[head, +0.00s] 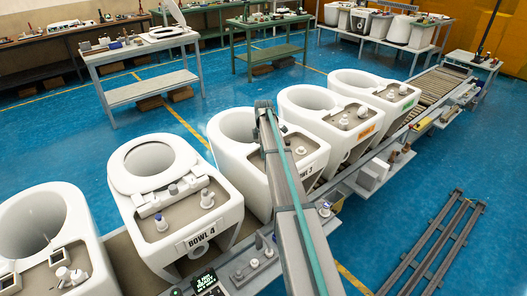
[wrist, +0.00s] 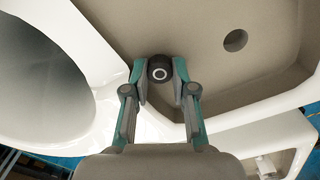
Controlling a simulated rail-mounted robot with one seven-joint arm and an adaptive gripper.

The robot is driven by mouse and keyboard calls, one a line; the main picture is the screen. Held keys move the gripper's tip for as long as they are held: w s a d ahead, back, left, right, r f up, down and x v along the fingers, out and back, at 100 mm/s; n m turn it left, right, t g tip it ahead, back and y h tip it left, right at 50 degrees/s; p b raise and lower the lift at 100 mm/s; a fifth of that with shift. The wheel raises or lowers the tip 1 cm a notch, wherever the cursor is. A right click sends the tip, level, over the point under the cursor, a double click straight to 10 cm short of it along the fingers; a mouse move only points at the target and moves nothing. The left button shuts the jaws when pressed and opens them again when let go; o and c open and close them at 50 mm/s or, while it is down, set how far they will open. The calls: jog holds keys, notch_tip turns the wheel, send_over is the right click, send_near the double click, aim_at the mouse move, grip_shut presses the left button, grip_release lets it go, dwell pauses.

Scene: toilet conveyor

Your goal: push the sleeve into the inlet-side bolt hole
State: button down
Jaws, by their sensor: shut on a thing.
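In the wrist view my gripper (wrist: 161,78) is shut on a small dark round sleeve (wrist: 159,72) with a pale ring at its centre. The sleeve is over the grey-beige deck of a white toilet bowl (wrist: 105,60). An open round bolt hole (wrist: 235,40) shows in the deck to the right of the sleeve, apart from it. The other bolt hole is not visible; whether the sleeve sits above it or in it cannot be told. In the head view my arm reaches over the bowl marked BOWL 3 (head: 232,124) and hides the sleeve.
Bowl 4 (head: 140,235), with a seat ring on it, stands left of my arm. More bowls (head: 310,100) stand in line to the right. A parts shelf (head: 375,178) runs along the line's front. Workbenches (head: 150,48) stand behind, with clear blue floor between.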

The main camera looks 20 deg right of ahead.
jog(key=shift+f, duration=0.45)
jog(key=c, duration=0.9)
grip_release()
jog(key=shift+r, duration=0.1)
jog(key=shift+o, duration=0.2)
jog(key=shift+w, duration=0.15)
jog(key=shift+d+r, duration=0.1)
jog(key=shift+r, duration=0.4)
notch_tip(320, 180, up, 11)
jog(key=shift+s, duration=0.4)
jog(key=shift+f, duration=0.1)
